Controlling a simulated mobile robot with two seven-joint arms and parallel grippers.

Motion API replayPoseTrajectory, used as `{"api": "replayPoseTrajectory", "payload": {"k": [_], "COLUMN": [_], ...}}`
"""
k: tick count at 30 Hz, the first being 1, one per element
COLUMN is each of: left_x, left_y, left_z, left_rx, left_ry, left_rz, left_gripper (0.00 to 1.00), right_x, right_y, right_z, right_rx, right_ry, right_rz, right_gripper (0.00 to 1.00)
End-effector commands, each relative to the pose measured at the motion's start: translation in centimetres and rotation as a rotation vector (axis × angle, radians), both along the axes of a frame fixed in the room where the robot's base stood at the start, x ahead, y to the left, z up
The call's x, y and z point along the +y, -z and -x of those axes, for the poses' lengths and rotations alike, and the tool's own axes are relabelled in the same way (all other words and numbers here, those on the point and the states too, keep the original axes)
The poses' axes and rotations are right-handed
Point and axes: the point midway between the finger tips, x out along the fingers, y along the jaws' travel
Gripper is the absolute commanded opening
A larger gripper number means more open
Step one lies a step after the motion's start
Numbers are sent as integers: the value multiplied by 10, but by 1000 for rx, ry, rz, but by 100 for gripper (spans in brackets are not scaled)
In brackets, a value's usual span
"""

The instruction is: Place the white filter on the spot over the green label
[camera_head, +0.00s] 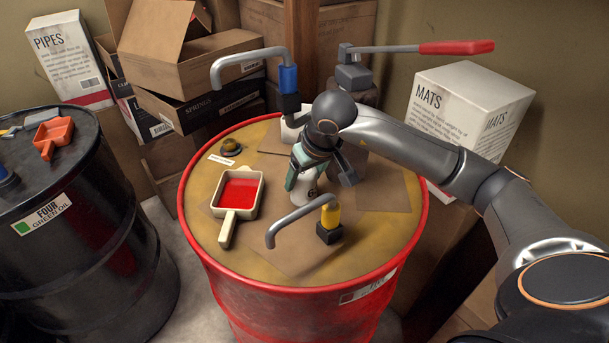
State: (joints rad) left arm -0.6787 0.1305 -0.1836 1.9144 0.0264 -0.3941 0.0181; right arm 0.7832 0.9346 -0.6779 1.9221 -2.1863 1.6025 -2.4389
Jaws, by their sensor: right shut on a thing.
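A white filter (304,188) is between the fingers of my right gripper (317,172), low over the top of the red drum (290,265). The gripper is shut on it and partly hides it. I cannot tell whether the filter touches the drum top. The green label (42,216), reading "FOUR GREEN OIL", is on the side of the black drum (75,195) at the left. My left gripper is not in view.
On the red drum are a tray with red liquid (240,192), a yellow-handled bent pipe (330,215), a blue-handled pipe (289,78) and a red-handled lever (455,47). An orange tray (53,133) is on the black drum. Boxes stand behind.

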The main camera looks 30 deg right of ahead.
Motion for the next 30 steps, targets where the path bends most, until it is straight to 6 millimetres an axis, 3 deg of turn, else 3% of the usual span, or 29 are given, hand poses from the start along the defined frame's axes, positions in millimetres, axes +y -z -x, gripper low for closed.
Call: {"api": "replayPoseTrajectory", "payload": {"k": [9,10,17,25,30], "left_x": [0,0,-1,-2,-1], "left_y": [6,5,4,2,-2], "left_z": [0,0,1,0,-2], "left_rx": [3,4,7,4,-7], "left_ry": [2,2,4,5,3], "left_rz": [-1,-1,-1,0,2], "left_gripper": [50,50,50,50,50], "right_x": [0,0,0,0,-1], "right_y": [4,4,3,2,-13], "right_z": [-1,0,0,0,3], "right_rx": [-3,-1,-1,0,-5], "right_ry": [0,0,0,0,-1], "right_rz": [0,0,0,0,3], "right_gripper": [0,72,98,100,100]}}
